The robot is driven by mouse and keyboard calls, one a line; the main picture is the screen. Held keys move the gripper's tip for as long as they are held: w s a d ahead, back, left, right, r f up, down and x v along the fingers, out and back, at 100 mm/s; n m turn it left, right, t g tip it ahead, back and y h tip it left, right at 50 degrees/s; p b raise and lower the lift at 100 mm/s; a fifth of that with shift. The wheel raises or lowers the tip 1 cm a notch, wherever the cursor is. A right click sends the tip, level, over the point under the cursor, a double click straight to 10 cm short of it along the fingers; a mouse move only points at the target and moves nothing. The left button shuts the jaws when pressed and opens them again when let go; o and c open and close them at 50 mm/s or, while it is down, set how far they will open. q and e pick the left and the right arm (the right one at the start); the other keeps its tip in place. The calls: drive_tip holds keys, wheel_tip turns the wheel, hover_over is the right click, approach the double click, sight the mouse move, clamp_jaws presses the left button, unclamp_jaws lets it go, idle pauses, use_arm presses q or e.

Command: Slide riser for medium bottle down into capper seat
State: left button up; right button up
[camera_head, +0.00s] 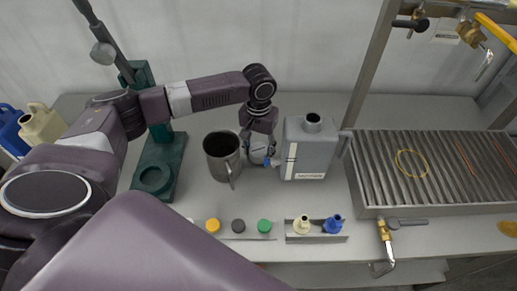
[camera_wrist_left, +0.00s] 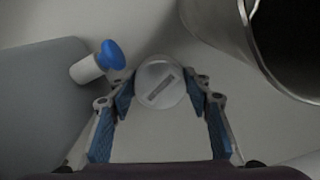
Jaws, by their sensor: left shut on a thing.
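My left gripper (camera_head: 260,150) is shut on a pale, round piece, seemingly the riser, which shows between its fingers in the left wrist view (camera_wrist_left: 160,84). The piece has a darker rectangular mark on its top. The gripper points down at the bench between the metal mug and the grey canister. Whether the piece touches the bench is unclear. The green capper stand (camera_head: 160,158) is at the left of the bench, and its round seat (camera_head: 152,178) is in its base and looks empty. My right gripper is not in view.
A metal mug (camera_head: 221,156) stands just left of the gripper, and a grey canister (camera_head: 312,150) with a blue-tipped spout (camera_wrist_left: 112,54) just right. Coloured caps (camera_head: 213,226) line the bench front. A ribbed metal rack (camera_head: 430,208) fills the right. The mug lies between gripper and seat.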

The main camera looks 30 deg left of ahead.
use_arm(q)
drive_tip(key=o, duration=1.3)
